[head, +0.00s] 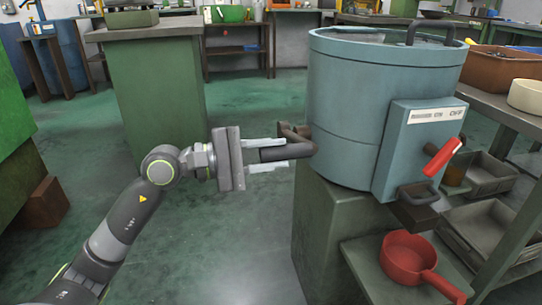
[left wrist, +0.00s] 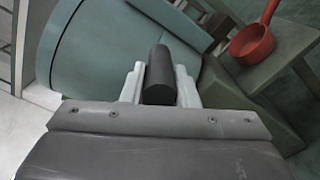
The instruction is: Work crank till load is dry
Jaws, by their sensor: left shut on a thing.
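A blue-grey drum machine (head: 345,115) stands on a green pedestal. Its crank handle (head: 287,151) is a dark cylinder sticking out on the drum's left side. My left gripper (head: 282,154) is shut on this handle, with one finger above it and one below in the head view. In the left wrist view the handle (left wrist: 159,78) sits between the two pale fingers, with the drum (left wrist: 110,50) behind. A box with an ON/OFF label and a red lever (head: 443,159) is on the drum's front right. The load inside the drum is hidden. My right gripper is not in view.
A red pan (head: 408,259) rests on a low green shelf below the drum; it also shows in the left wrist view (left wrist: 252,42). Grey shelving (head: 500,115) with bins is at the right. A green cabinet (head: 155,90) stands behind my left arm. The floor between is clear.

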